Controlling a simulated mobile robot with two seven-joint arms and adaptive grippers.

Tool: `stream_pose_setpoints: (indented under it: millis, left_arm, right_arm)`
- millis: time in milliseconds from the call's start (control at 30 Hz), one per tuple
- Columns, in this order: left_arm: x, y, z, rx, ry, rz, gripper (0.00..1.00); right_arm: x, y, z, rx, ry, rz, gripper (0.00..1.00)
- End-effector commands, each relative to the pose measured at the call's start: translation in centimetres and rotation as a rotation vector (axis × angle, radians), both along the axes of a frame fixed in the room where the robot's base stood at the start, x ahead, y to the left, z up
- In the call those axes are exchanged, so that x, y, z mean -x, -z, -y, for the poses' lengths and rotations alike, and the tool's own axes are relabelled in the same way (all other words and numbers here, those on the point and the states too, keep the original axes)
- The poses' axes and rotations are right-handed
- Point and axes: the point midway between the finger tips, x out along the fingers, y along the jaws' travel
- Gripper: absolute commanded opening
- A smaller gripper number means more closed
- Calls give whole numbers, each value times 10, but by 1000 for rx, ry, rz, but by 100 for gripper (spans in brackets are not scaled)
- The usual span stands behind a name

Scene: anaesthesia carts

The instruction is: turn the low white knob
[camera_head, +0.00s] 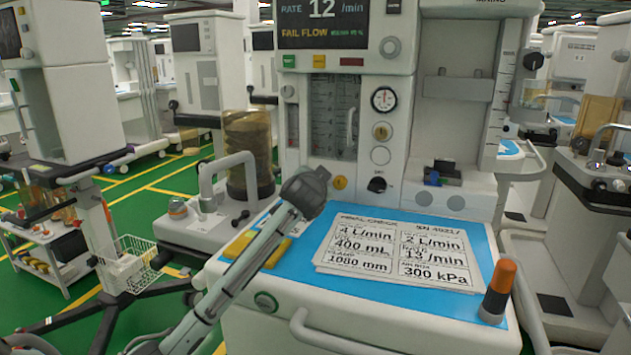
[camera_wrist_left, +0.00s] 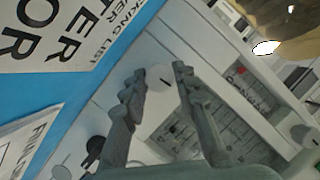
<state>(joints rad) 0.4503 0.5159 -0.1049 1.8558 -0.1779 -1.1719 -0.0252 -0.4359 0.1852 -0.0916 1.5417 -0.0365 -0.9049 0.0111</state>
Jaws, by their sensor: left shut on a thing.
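The low white knob (camera_wrist_left: 159,80), a pale disc with a short black mark, sits between my left gripper's fingertips (camera_wrist_left: 158,82) in the left wrist view. The left gripper is shut on it, with one grey finger on each side. In the head view my left gripper (camera_head: 318,180) reaches to the lower front of the middle cart (camera_head: 440,205), and it hides the knob there. My right gripper is in neither view.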

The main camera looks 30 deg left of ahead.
Motion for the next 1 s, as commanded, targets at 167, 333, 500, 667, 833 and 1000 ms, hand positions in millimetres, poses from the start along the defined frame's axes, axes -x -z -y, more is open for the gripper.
stream_pose_setpoints:
  millis: [167,333,500,667,833,1000]
  left_arm:
    - [0,0,0,-80,0,-18,0]
    - [0,0,1,-122,1,-29,0]
    - [0,1,1,-138,1,-33,0]
    - [0,1,1,-140,1,-33,0]
    - [0,1,1,-139,1,-33,0]
    - [0,1,1,-139,1,-33,37]
  right_arm:
    - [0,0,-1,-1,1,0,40]
    - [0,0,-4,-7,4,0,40]
    - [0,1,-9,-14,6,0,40]
    - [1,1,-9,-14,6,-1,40]
    - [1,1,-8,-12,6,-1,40]
    - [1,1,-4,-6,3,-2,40]
